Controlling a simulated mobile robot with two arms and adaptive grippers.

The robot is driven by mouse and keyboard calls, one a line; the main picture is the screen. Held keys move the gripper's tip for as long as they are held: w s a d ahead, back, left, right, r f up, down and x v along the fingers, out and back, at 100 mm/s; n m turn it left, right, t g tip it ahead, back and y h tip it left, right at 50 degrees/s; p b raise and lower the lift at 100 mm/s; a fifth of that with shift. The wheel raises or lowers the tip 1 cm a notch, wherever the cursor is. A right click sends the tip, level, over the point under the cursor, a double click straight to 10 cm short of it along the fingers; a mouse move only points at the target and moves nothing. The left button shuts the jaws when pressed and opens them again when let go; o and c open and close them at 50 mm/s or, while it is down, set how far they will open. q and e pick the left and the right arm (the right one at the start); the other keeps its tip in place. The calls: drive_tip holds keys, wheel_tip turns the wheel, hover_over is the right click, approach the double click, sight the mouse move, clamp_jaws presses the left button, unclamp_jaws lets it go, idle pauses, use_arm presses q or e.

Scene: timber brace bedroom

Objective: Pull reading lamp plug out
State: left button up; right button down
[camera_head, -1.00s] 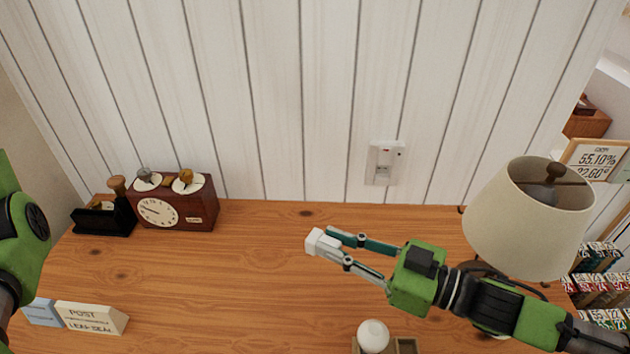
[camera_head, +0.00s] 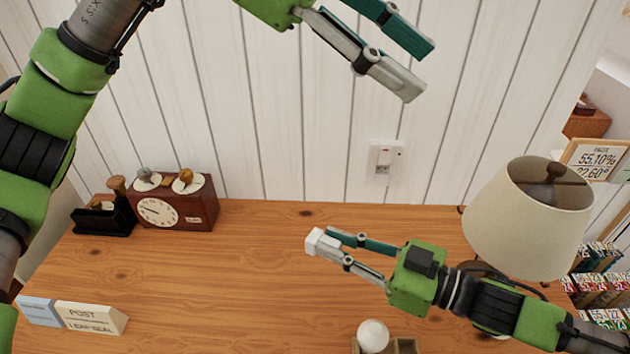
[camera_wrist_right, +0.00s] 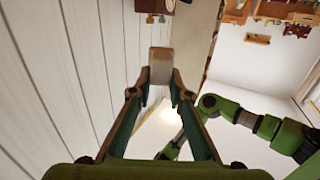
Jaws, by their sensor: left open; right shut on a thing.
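The white wall outlet (camera_head: 384,157) is on the plank wall above the back of the desk. My right gripper (camera_head: 325,243) is shut on a small white block that looks like the plug (camera_head: 317,241), over the desk and apart from the outlet. The block also shows between the fingertips in the right wrist view (camera_wrist_right: 160,66). No cord on it can be made out.
A brown clock (camera_head: 172,204) and a black stamp holder (camera_head: 103,217) stand at the back left. A lettered block (camera_head: 90,318) lies at the front left. A white ball (camera_head: 373,336) is at the front. The desk's middle (camera_head: 220,270) is clear.

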use_arm(q)
wheel_tip(320, 180, down, 13)
drive_tip(key=a+y, duration=0.2)
drive_tip(key=y, duration=0.4)
drive_tip(key=t+y, duration=0.2)
drive_tip(key=y, duration=0.3)
hover_over(315, 235)
wheel_tip(315, 235, down, 7)
wheel_tip(315, 235, down, 12)
drive_tip(key=c, duration=1.2)
use_arm(e)
drive_tip(key=c, duration=1.8)
unclamp_jaws()
